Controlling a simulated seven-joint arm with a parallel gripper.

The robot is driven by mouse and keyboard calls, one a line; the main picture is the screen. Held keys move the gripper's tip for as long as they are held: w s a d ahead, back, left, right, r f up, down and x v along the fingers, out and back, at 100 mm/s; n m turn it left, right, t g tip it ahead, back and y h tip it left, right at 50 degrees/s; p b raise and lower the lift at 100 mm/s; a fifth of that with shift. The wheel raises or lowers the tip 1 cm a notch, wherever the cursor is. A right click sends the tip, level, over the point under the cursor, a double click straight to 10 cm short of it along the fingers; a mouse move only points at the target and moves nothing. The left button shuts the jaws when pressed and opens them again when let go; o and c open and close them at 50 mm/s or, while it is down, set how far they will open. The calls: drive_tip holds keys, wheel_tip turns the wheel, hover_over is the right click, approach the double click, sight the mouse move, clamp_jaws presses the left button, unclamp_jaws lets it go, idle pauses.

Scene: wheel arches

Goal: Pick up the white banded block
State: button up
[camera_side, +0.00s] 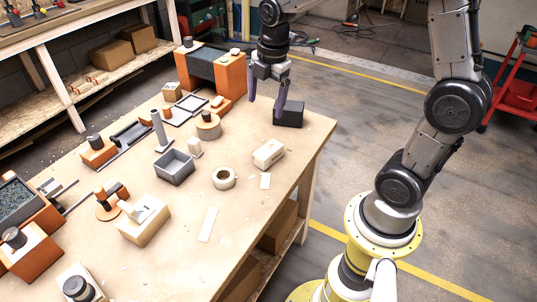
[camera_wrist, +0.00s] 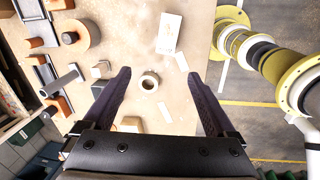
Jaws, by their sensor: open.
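The white banded block (camera_side: 268,153) lies on the table near its right edge in the side view, a pale oblong with small dark marks. My gripper (camera_side: 265,108) hangs over the back right of the table, behind the block in the side view. Its two fingers point down, are spread apart and hold nothing. In the wrist view my gripper (camera_wrist: 160,73) shows both fingers wide apart, with bare table and a pale ring between them.
A dark block (camera_side: 288,114) stands close beside the fingers. An orange stand (camera_side: 225,75) rises behind. The table's right front edge is mostly clear.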

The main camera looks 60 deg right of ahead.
drive_tip(key=g, duration=0.2)
hover_over(268, 149)
wheel_tip(268, 149, down, 7)
drive_tip(key=shift+m, duration=0.4)
drive_tip(key=f, duration=0.7)
drive_tip(key=shift+s+f, duration=0.15)
drive_tip(key=shift+s, duration=0.25)
drive_tip(key=shift+w+f, duration=0.2)
drive_tip(key=shift+f, duration=1.2)
drive_tip(key=shift+w+f, duration=0.15)
drive_tip(key=shift+f, duration=1.25)
clamp_jaws()
drive_tip(key=shift+r, duration=0.1)
